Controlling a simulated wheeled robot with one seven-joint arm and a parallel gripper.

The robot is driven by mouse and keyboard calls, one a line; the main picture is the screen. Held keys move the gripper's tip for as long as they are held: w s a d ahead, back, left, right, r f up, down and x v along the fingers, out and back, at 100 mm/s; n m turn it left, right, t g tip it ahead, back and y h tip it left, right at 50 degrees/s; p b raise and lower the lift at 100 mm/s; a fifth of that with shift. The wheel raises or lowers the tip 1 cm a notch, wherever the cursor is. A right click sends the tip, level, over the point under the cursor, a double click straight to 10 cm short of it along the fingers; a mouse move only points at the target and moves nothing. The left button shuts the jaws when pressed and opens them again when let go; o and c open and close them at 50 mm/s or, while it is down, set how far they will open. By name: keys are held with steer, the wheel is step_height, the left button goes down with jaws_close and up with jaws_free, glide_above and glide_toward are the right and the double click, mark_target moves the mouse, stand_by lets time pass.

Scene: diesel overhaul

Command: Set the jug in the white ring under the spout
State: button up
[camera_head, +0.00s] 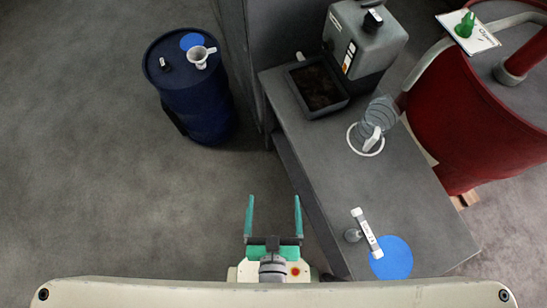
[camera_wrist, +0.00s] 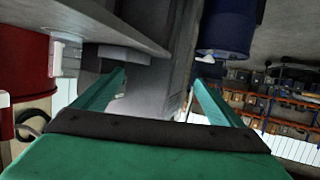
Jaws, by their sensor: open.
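The clear ribbed jug (camera_head: 381,110) with a white handle stands on the grey bench, apparently upright. Its foot is at the white ring (camera_head: 352,147) and looks to be within it; the handle hides part of the ring, so exact seating cannot be told. A grey dispenser with a black knob (camera_head: 366,40) stands behind and left of the jug; I cannot make out its spout. My gripper (camera_head: 274,205) is open and empty, left of the bench's near part and well away from the jug. In the wrist view its green fingers (camera_wrist: 160,78) are spread with nothing between them.
The bench (camera_head: 320,150) bears a dark tray (camera_head: 316,86), a blue disc (camera_head: 391,258) and a white labelled bar (camera_head: 366,232). A blue drum (camera_head: 205,110) with a white funnel stands left; a red drum (camera_head: 470,125) stands right. Floor between gripper and blue drum is clear.

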steer(key=shift+t, duration=0.5)
steer(key=s+r, duration=0.3)
steer(key=s, duration=0.1)
steer(key=shift+s+r, duration=0.25)
steer(key=shift+r, duration=0.1)
steer(key=shift+a, duration=0.1)
steer(key=shift+c, duration=0.6)
